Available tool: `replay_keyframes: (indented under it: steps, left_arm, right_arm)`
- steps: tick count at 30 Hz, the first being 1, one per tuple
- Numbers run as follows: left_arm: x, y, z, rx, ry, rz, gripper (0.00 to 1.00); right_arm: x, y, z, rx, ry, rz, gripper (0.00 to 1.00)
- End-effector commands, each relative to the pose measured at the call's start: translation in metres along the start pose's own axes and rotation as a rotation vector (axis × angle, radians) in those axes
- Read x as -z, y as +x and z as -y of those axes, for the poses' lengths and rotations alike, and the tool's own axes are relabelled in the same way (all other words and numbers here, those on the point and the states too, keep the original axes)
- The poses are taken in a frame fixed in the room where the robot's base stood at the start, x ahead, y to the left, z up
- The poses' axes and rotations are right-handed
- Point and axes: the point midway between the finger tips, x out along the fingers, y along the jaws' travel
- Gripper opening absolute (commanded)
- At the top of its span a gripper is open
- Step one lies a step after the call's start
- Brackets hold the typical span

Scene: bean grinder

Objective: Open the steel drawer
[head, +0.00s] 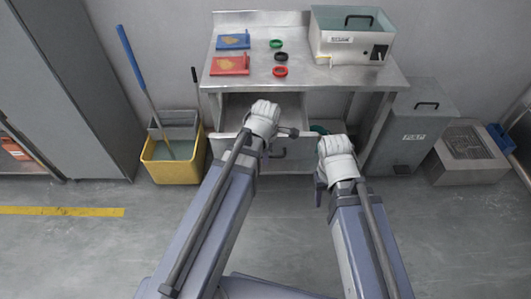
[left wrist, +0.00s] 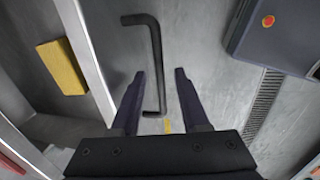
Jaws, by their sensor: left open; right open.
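The steel drawer (head: 300,146) under the worktop stands partly pulled out in the head view, with its inside showing behind the front. Its dark bar handle (head: 279,154) is on the front. In the left wrist view the handle (left wrist: 157,62) lies between the two fingers of my left gripper (left wrist: 159,76), which is open and not closed on it. In the head view my left wrist hides part of the drawer. My right gripper (head: 320,186) is open and empty, low in front of the bench to the right of the drawer; its fingers are partly hidden.
A yellow mop bucket (head: 175,165) stands left, a grey bin (head: 405,130) right. A yellow block (left wrist: 62,66) shows inside the drawer.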

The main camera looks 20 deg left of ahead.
Motion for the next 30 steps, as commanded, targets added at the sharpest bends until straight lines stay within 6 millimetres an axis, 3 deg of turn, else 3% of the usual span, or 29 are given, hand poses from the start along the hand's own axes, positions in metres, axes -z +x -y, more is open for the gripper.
replay_keyframes:
  steps: [13, 30]
  left_arm:
    - [0.000, -0.010, 0.000, 0.000, 0.000, 0.000, 0.45]
    - [0.000, -0.076, 0.000, 0.000, 0.000, 0.000, 0.45]
  right_arm:
    - [-0.001, -0.010, -0.001, 0.000, 0.000, 0.000, 0.50]
    - [-0.004, -0.074, -0.007, 0.000, 0.001, 0.000, 0.50]
